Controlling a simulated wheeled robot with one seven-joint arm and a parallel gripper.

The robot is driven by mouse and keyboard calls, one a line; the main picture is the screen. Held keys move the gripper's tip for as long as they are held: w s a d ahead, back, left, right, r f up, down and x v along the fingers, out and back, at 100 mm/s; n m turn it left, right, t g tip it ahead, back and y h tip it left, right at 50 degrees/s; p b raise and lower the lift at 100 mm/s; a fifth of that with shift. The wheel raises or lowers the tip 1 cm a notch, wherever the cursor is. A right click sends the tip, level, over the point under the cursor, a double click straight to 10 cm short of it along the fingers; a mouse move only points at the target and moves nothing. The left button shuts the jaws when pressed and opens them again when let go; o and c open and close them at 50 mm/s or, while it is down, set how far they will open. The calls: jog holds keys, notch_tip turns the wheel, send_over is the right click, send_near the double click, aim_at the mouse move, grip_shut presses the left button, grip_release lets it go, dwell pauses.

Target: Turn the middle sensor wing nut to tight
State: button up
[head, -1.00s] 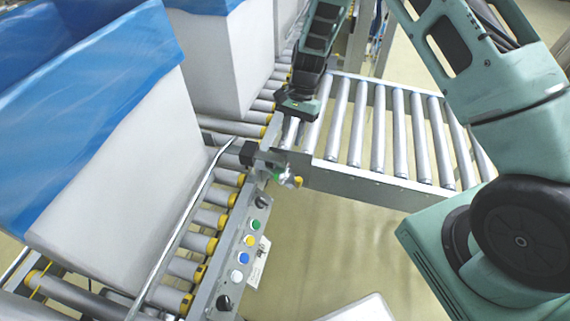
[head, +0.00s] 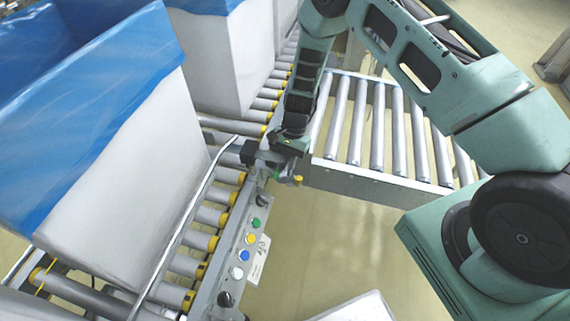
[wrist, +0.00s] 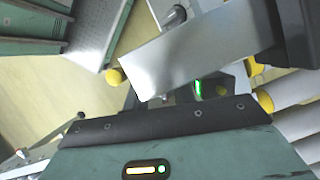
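A small sensor assembly with a yellow-tipped part (head: 297,181) sits on the conveyor's side rail, at the corner where the side conveyor joins. In the wrist view a bare metal bracket plate (wrist: 195,50) lies across the upper middle, with a yellow round part (wrist: 114,77) at its left and a small green light (wrist: 196,88) below it. I cannot tell the wing nut's angle. My gripper (head: 286,148) is pointed down right over this assembly and partly hides it. Its fingers cannot be made out, and contact is unclear.
A control panel (head: 243,256) with colored buttons and black knobs runs along the near rail. A metal guide rail (head: 182,225) and a large white box with blue liner (head: 130,165) stand left. The roller side conveyor (head: 385,130) lies right. Open floor shows below it.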

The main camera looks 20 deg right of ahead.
grip_shut()
jog(key=shift+m+t+y, duration=0.3)
jog(key=shift+m+t, duration=0.2)
jog(key=shift+m, duration=1)
jog(key=shift+o, duration=0.9)
grip_release()
jog(key=b+v, duration=0.2)
jog(key=v, duration=1.5)
jog(key=shift+r, duration=0.3)
